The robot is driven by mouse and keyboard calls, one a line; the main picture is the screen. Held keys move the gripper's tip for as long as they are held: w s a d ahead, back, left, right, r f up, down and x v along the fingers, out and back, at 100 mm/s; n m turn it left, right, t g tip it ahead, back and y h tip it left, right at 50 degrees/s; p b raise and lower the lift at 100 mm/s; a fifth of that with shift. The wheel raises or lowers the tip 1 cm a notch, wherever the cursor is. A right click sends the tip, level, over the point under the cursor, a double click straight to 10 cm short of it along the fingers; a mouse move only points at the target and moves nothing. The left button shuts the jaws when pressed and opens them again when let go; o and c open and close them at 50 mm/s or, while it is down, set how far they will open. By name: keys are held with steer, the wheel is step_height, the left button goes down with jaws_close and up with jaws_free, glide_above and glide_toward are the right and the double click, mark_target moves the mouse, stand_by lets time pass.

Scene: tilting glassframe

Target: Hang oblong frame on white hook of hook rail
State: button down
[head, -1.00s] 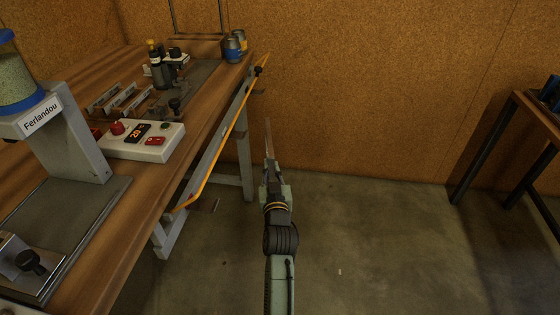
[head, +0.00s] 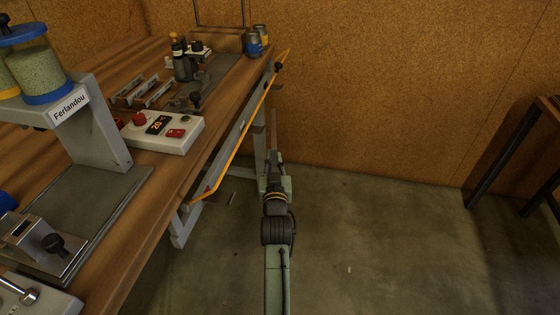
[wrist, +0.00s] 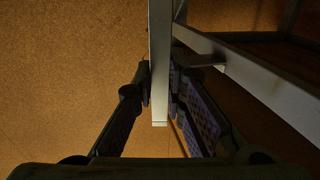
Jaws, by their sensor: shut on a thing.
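My gripper (head: 273,158) is stretched out ahead in the head view, right of the workbench's front edge. In the wrist view my gripper (wrist: 160,85) is shut on a flat grey bar, which I take to be the oblong frame (wrist: 160,50) seen edge-on. The frame also shows in the head view as a thin upright strip (head: 273,128) beyond the fingers. Its face and opening are turned away from view. I cannot make out the hook rail or its white hook in either view.
The wooden workbench (head: 126,227) fills the left, with an orange strip (head: 240,125) along its front. Grey metal legs and bars stand close by my gripper in the wrist view (wrist: 265,80). A corkboard-like wall (head: 390,90) is ahead. Open floor (head: 370,250) lies right.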

steer(key=w+a+f+b, duration=0.1)
steer(key=w+a+b, duration=0.1)
steer(key=a, duration=0.4)
steer(key=shift+f+b, duration=0.15)
steer(key=shift+b, duration=0.75)
stand_by(0.3)
steer(key=c, duration=1.6)
jaws_free()
steer(key=shift+o, duration=0.2)
steer(key=shift+s, duration=4.05)
steer(key=s+d+p, duration=0.3)
steer(key=d+p, duration=0.1)
steer(key=d, duration=0.7)
steer(key=shift+s+f, duration=0.25)
steer(key=shift+s, duration=0.1)
